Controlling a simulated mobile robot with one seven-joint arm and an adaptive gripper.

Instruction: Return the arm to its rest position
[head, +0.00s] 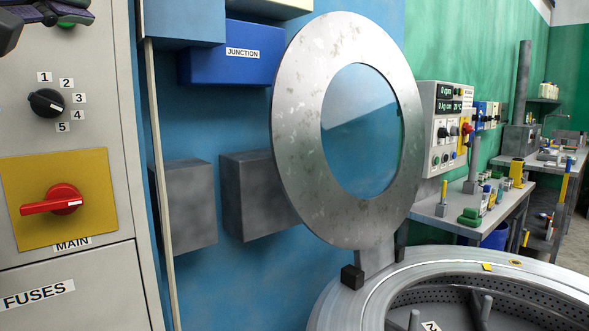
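Part of my gripper (42,13) shows as dark pieces at the top left corner, in front of the grey switch cabinet. The frame's edge cuts it off, and I cannot tell whether it is open or shut. Nothing held is visible in the part that shows. The rest of my arm is out of view.
The cabinet (105,150) has a black dial (46,102) and a red MAIN handle (52,200), lying near level. A round metal lid (300,130) stands raised over an open drum (345,300). A control box (445,125) and cluttered benches (520,195) stand at right.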

